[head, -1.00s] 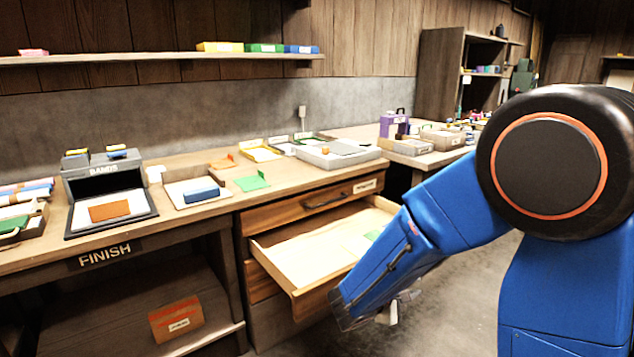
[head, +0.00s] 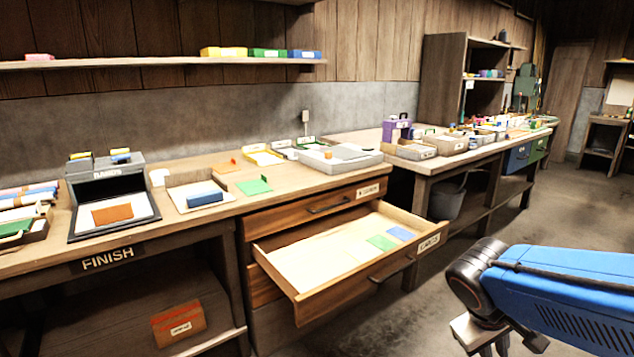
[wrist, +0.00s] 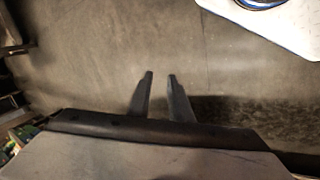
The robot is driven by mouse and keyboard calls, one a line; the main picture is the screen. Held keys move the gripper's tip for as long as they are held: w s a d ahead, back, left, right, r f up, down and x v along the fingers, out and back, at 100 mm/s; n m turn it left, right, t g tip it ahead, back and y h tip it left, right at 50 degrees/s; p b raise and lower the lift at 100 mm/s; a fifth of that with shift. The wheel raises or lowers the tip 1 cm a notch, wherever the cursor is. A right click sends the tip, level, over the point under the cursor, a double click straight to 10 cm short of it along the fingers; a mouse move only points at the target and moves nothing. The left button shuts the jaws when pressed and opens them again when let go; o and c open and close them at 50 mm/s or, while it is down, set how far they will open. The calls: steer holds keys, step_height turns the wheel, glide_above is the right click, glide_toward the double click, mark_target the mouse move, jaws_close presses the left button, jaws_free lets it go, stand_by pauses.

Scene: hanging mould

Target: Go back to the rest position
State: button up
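My arm is folded back at the lower right of the head view, and part of my gripper (head: 500,345) shows at the bottom edge. In the wrist view my gripper (wrist: 160,75) points over bare floor. Its two fingers stand apart with a gap between them, and nothing is held. The gripper is clear of the bench and the drawer.
An open drawer (head: 290,290) juts out from the bench, with a green card (head: 382,242) and a blue card (head: 401,233) in it. The bench top (head: 290,177) holds several trays. The floor (head: 590,215) at the right is open.

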steer(key=s+a+r+m+t+y, duration=0.2)
steer(key=s+a+r+y, duration=0.2)
steer(key=s+a, duration=0.1)
steer(key=shift+s+a+m+t+y, duration=0.4)
steer(key=shift+s, duration=0.1)
